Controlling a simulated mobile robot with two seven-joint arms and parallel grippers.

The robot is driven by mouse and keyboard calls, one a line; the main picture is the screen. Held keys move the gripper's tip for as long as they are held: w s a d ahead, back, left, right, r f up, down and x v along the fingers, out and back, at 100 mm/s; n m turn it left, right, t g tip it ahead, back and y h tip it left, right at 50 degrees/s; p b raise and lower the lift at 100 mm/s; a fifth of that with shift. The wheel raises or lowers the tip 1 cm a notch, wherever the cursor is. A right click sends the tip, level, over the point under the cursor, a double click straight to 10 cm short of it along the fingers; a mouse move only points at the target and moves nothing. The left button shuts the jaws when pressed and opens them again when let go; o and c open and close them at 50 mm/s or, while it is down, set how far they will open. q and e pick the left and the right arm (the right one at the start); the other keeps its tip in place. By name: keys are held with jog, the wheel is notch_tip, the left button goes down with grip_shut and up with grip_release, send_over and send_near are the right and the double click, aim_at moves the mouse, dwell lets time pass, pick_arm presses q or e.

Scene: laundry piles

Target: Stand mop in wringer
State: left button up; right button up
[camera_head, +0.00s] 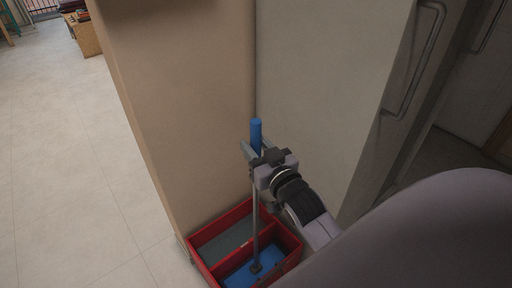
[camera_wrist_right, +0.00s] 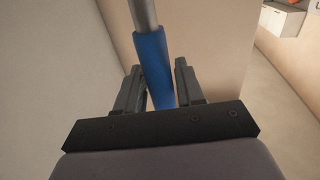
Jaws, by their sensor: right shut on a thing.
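The mop has a blue grip (camera_head: 256,134) at the top and a thin grey pole (camera_head: 256,215) that runs down to a dark foot. It stands nearly upright, with its lower end over the blue part of the red wringer bucket (camera_head: 213,230). My right gripper (camera_head: 257,152) is shut on the mop at the blue grip. In the right wrist view the blue grip (camera_wrist_right: 153,65) lies between the two dark fingers (camera_wrist_right: 160,85). I cannot tell whether the mop's foot rests on the bucket's bottom. My left gripper is not in view.
The bucket stands on the tiled floor against a beige wall corner (camera_head: 180,100). A grey door or cabinet with a metal handle (camera_head: 415,60) is at the right. Open floor (camera_head: 70,160) lies at the left, with a wooden box (camera_head: 86,36) far back.

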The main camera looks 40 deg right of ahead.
jog(key=shift+r, duration=0.1)
jog(key=o, duration=0.8)
jog(key=shift+f, duration=0.25)
jog(key=shift+c, duration=0.2)
jog(key=o, duration=0.4)
